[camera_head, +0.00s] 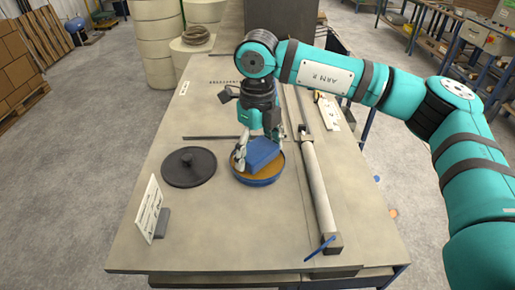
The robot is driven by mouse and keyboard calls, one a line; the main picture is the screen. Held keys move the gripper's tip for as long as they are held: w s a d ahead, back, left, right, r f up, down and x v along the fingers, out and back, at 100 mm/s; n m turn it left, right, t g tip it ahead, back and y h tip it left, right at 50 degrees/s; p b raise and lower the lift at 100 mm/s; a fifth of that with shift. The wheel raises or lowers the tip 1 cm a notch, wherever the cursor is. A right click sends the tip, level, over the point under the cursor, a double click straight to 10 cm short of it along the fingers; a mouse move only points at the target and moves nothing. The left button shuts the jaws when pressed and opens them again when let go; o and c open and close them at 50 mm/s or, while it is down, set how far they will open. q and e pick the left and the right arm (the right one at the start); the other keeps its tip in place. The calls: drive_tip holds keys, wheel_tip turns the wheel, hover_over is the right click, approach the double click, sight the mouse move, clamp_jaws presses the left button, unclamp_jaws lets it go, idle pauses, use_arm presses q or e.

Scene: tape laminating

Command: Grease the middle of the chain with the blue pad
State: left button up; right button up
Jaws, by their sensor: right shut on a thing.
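My right gripper (260,150) comes down from above and is shut on the blue pad (265,155). The pad is tilted in its fingers, low over a round blue-rimmed tin (260,182) of brown grease. I cannot tell whether the pad touches the grease. I cannot clearly make out the chain; a small dark row of marks (226,82) on the far part of the table may be it or may be lettering. My left gripper is out of the picture.
A black round lid (189,167) lies left of the tin. A white sign (149,208) stands near the left edge. A long grey cylinder (317,180) runs along the right side, with a blue strip (320,248) near its front end. The table (235,235) is clear at the front.

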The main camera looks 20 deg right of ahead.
sight(258, 149)
drive_tip(key=shift+f+b, duration=0.35)
drive_tip(key=shift+b, duration=0.1)
idle(1.6)
drive_tip(key=shift+r, duration=0.1)
drive_tip(key=shift+r+p, duration=1.7)
drive_tip(key=shift+r, duration=1.85)
drive_tip(key=shift+f, duration=0.1)
